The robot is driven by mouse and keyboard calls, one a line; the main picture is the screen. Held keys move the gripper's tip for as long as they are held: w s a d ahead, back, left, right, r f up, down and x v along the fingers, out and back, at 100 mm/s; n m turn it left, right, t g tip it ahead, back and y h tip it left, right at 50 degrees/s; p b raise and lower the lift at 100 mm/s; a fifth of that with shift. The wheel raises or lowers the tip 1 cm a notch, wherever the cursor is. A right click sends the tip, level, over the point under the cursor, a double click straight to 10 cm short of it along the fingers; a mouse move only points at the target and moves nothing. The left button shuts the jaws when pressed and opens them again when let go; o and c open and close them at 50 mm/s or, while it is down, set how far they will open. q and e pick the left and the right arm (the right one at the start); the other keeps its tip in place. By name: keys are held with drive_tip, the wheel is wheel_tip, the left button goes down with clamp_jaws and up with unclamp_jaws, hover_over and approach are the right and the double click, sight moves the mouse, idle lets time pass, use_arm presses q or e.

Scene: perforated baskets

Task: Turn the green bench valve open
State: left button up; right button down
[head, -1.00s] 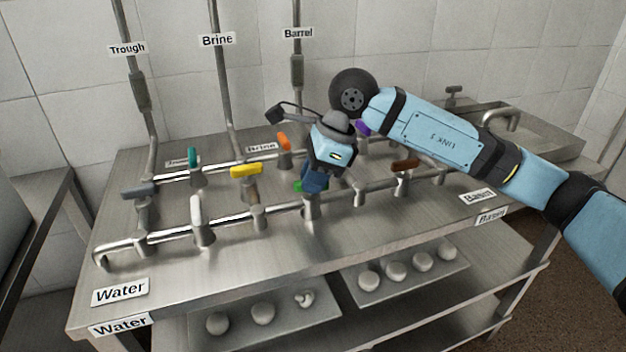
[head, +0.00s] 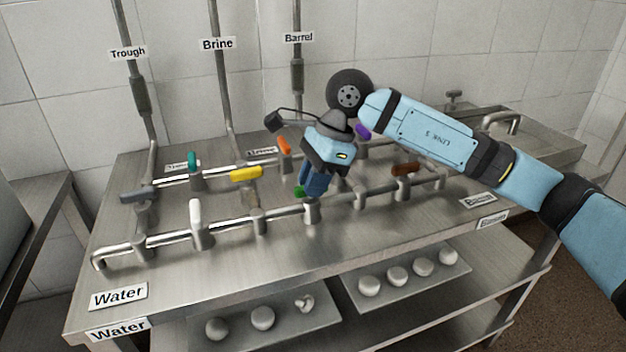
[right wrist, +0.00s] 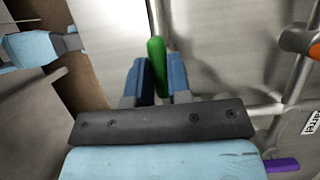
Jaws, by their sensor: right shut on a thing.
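The green valve handle (head: 299,192) is on the front pipe of the bench manifold, mostly hidden behind my fingers in the head view. In the right wrist view the green handle (right wrist: 157,66) stands lengthwise between the two blue fingers and sticks out past their tips. My right gripper (head: 309,191) reaches down over the valve and is shut on the handle; it also shows in the right wrist view (right wrist: 158,78). My left gripper is not in view.
Close around are an orange handle (head: 284,145), a yellow handle (head: 246,174), a purple handle (head: 362,132) and a brown handle (head: 405,169). A white handle (head: 195,213) stands farther left. The bench front (head: 240,262) is clear. Trays of round white objects sit below.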

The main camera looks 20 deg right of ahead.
drive_tip(key=c, duration=1.1)
unclamp_jaws()
drive_tip(key=shift+o, duration=0.2)
drive_tip(key=shift+d+r, duration=0.1)
drive_tip(key=shift+r, duration=0.15)
drive_tip(key=p+v, duration=0.1)
drive_tip(key=v, duration=0.3)
drive_tip(key=shift+r, duration=0.3)
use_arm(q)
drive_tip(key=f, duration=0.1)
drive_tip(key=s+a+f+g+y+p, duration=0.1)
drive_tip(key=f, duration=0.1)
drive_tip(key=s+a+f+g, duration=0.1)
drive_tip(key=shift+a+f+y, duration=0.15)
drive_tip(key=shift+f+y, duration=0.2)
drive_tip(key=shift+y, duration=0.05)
use_arm(e)
drive_tip(key=v, duration=0.8)
drive_tip(key=shift+d+r, duration=0.2)
drive_tip(key=shift+r, duration=0.15)
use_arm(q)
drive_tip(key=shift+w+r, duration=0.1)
